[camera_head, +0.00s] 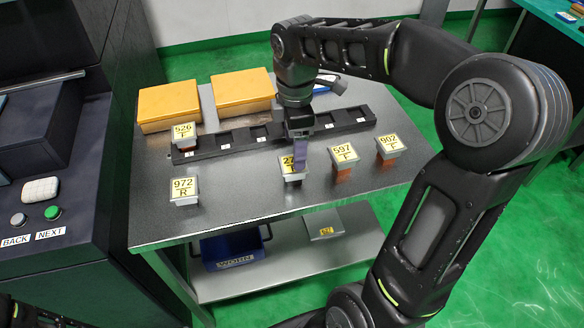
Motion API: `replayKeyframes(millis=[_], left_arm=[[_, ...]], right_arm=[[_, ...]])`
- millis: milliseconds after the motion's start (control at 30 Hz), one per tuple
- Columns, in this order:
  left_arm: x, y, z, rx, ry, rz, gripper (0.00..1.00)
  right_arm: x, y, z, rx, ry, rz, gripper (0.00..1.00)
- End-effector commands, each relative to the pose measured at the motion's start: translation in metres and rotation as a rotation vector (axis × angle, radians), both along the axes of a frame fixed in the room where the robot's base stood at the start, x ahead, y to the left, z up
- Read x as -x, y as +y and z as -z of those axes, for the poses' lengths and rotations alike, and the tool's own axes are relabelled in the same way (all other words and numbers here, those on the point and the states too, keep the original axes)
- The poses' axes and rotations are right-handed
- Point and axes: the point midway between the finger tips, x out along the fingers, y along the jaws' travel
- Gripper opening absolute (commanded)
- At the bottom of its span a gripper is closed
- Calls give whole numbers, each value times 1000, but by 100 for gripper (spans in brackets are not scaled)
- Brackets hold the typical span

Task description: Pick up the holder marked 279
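The holder whose label begins with 27 (287,166) stands on the grey metal table (240,204); its last digit is hidden behind my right gripper. My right gripper (301,163) points down from above, its purplish finger overlapping the right part of that label. I cannot tell whether it touches the holder or how far apart the fingers are. Other labelled holders are 972 R (185,190) at the left, 597 F (343,155) and 902 (390,146) at the right, and 526 (184,133) at the black rack's left end. My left gripper is out of view.
The black slotted rack (229,139) runs behind the holders, with several empty slots. Two orange boxes (168,103) (243,88) stand behind it. A machine panel with a green button (52,213) is at left. A lower shelf holds a blue bin (232,249).

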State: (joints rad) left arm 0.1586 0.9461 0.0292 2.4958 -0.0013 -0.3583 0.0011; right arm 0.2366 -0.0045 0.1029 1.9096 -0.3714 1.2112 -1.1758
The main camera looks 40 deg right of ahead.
Motion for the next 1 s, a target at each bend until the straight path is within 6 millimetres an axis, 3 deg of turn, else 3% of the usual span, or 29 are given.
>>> replayKeyframes(millis=[200, 567, 900, 1000], left_arm=[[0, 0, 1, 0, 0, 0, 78], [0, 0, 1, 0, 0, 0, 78], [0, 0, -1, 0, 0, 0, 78], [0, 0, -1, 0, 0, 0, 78]], right_arm=[[0, 0, 21, 0, 1, 1, 69], [0, 0, 26, -1, 2, 1, 69], [-4, 1, 70, -2, 4, 1, 69], [-4, 1, 74, -1, 1, 1, 69]])
